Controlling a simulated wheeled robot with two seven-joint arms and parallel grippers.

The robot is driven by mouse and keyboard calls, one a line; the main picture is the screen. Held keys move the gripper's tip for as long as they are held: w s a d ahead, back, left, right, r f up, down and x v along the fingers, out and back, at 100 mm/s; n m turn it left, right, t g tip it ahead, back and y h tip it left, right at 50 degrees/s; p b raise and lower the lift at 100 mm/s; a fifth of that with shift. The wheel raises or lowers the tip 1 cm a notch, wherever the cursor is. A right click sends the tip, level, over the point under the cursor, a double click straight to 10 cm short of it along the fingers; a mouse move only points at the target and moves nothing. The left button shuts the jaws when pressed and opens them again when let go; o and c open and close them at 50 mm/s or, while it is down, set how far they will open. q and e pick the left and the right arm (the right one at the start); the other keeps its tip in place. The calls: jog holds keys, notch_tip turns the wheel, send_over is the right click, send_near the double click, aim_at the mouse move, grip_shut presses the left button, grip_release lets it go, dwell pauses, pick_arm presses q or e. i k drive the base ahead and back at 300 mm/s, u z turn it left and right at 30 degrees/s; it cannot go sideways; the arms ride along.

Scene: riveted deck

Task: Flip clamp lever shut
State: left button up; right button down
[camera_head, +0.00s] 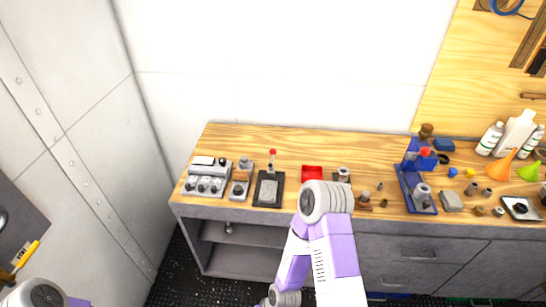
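An upright lever with a red ball knob (272,153) stands at the back of a small dark-framed fixture with a grey plate (268,190), on the left half of the workbench. The lever points up, clear of the plate. A blue bench device (416,180) farther right also carries a red ball; I cannot tell its type for sure. My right arm rises from the bottom centre, its bent joint in front of the bench edge. Only a piece of my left arm shows at the bottom left corner. Neither gripper is in view.
The wooden bench top (330,142) is clear along its back. Left of the fixture sit a grey switch box (207,178) and a small grey unit (240,183). A red block (312,173) lies to its right. Bottles and funnels crowd the right end.

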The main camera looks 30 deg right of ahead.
aim_at(272, 152)
jog(key=z, duration=1.05)
jog(key=i, duration=0.65)
jog(key=u, duration=1.05)
